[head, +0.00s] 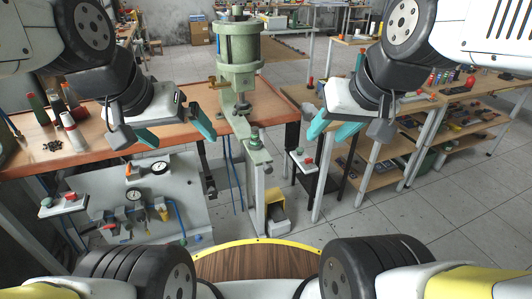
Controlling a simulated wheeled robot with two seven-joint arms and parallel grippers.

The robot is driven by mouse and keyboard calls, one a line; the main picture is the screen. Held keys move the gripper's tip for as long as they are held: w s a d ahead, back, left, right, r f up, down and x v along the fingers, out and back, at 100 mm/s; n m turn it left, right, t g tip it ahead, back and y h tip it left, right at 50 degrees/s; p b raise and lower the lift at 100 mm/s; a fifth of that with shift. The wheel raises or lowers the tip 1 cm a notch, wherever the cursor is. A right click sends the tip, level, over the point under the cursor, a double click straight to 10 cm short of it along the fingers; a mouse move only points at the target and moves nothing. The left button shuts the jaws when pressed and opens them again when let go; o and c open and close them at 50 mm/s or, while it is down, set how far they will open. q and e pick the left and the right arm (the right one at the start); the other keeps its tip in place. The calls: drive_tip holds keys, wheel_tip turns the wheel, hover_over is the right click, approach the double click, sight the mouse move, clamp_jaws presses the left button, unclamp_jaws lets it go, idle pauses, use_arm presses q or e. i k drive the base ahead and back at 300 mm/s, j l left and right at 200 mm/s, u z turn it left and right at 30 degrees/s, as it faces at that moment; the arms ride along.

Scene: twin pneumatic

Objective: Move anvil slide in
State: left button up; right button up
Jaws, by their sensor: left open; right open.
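A green pneumatic press (240,50) stands at the middle of the head view, with a large cylinder on top. Low on its front a green slide-like part (258,154) with a small knob juts toward me; I take it for the anvil slide, though its small size leaves this unsure. My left gripper (181,141) hangs to the left of the press, its teal fingers apart and empty. My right gripper (328,142) hangs to the right of the slide, teal fingers apart and empty. Neither gripper touches the slide.
A control panel with gauges (150,200) stands below left. Button boxes (62,204) and (302,160) flank the press. A wooden bench (90,133) holds bottles at left; shelving (380,150) stands at right. A yellow foot pedal (275,213) sits on the tiled floor.

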sight(259, 155)
drive_tip(key=k+z, duration=0.1)
drive_tip(key=z, duration=0.25)
drive_tip(key=k+l+z, duration=0.1)
drive_tip(key=z, duration=0.25)
drive_tip(key=k+l+z, duration=0.1)
drive_tip(key=z, duration=0.25)
drive_tip(key=l, duration=0.1)
